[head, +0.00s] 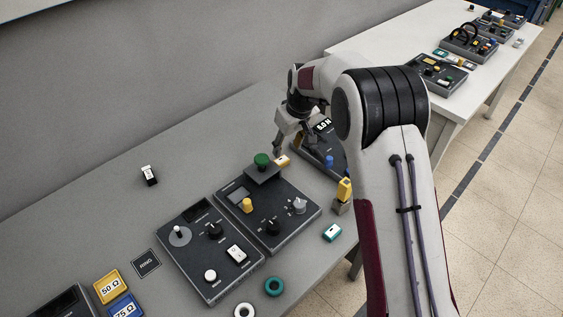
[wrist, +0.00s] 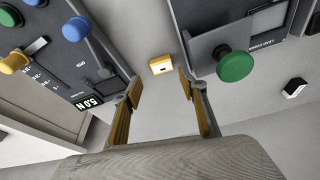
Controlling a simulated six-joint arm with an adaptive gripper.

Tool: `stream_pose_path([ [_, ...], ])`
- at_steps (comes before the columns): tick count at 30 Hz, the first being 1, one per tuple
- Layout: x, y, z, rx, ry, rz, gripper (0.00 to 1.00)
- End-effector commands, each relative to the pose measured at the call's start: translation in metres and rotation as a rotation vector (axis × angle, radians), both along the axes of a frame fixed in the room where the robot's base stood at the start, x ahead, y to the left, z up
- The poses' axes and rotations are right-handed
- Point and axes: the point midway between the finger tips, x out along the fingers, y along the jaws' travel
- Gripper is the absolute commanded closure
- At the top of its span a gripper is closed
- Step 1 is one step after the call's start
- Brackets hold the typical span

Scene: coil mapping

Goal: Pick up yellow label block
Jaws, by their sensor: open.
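The yellow label block (wrist: 162,64) has a white top with a small dark mark. In the wrist view it lies on the grey bench just beyond my open fingertips, roughly centred between them. In the head view the block (head: 283,160) shows small, beside the green knob and just below my gripper (head: 287,146). My gripper (wrist: 158,84) is open, with nothing between its fingers. My arm hides part of the bench to the right in the head view.
A panel with a green knob (wrist: 235,65) stands close right of the block in the wrist view. A panel with blue and yellow knobs (wrist: 78,62) stands on the left. A narrow grey strip of bench lies between them.

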Motion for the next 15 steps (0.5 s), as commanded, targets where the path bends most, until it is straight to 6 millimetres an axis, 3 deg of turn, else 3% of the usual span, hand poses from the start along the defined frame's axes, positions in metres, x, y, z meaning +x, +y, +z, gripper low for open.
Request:
stream_pose_path([
  [8,0.004,0.004,-0.02,0.0,0.002,0.0,0.58],
  [15,0.005,0.004,-0.022,0.0,0.0,0.0,0.58],
])
